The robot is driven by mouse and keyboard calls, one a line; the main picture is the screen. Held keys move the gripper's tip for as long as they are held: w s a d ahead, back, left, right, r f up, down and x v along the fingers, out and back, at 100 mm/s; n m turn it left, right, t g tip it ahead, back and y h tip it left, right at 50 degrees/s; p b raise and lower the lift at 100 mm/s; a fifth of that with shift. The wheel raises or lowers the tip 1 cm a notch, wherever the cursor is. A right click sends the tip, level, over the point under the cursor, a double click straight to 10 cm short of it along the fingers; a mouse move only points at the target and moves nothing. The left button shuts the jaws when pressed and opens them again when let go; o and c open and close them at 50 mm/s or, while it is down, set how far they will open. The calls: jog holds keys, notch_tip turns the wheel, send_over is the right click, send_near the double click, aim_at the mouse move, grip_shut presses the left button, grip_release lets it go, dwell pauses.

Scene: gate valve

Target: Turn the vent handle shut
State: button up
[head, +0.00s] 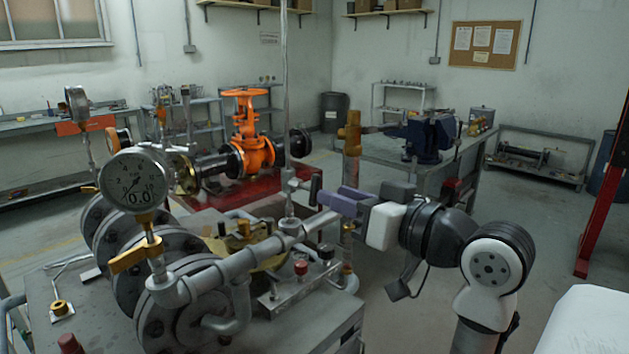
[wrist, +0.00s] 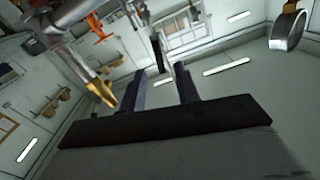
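The likely vent handle (head: 316,188) is a dark, upright lever at the small valve on the thin vertical pipe (head: 284,90). It also shows in the wrist view as a dark bar (wrist: 156,52) beyond the fingertips, in line with the gap between them. My gripper (head: 332,198) has purple-grey fingers and comes from the right, just right of the lever. In the wrist view, my gripper (wrist: 159,80) has its fingers apart with nothing between them. The lever appears close to the tips but not gripped; the exact distance is unclear.
A pressure gauge (head: 134,182) with a yellow lever (head: 130,256) stands at left. Grey piping (head: 215,272) runs below my gripper. A brass fitting (head: 350,150) stands just beyond it. An orange valve (head: 250,135) is farther back.

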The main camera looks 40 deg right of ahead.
aim_at(315, 206)
jog(key=w, duration=0.4)
jog(key=w+p, duration=0.1)
jog(key=w, duration=0.1)
jog(key=shift+a, duration=0.25)
jog(key=shift+c, duration=0.4)
grip_shut()
